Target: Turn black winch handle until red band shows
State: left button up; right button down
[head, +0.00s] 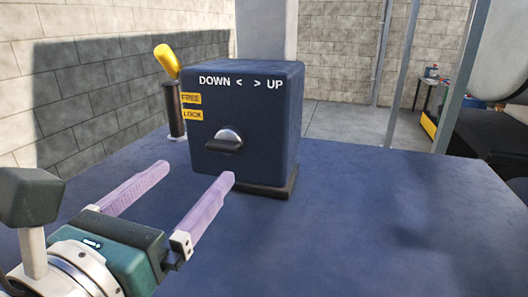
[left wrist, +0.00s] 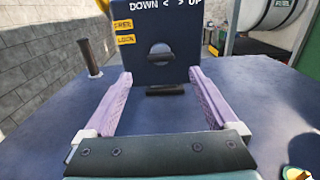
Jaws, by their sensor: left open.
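A dark blue winch box (head: 240,85) stands on the blue surface, marked DOWN and UP. A black cylindrical grip (head: 175,110), which looks like the winch handle, stands upright at its left side; it also shows in the left wrist view (left wrist: 89,58). A black knob (head: 224,146) with a silver cap sits on the front face. My left gripper (head: 198,172) is open and empty in front of the box, fingers pointing at it; in the left wrist view (left wrist: 160,73) the knob lies between the fingertips, further off. No red band is visible. My right gripper is not in view.
A yellow lever (head: 167,61) leans up at the box's upper left, near yellow FREE and LOCK labels (head: 191,98). A block wall (head: 90,90) stands at the left. The blue surface (head: 390,220) is clear to the right of the box.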

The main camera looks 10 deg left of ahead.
aim_at(220, 147)
pick_arm(q)
jog(key=w, duration=0.8)
jog(key=shift+w+d, duration=0.2)
jog(key=shift+d, duration=0.15)
jog(key=shift+c, duration=0.4)
jog(key=shift+r, duration=0.1)
jog(key=c, duration=1.3)
jog(key=shift+m, duration=0.4)
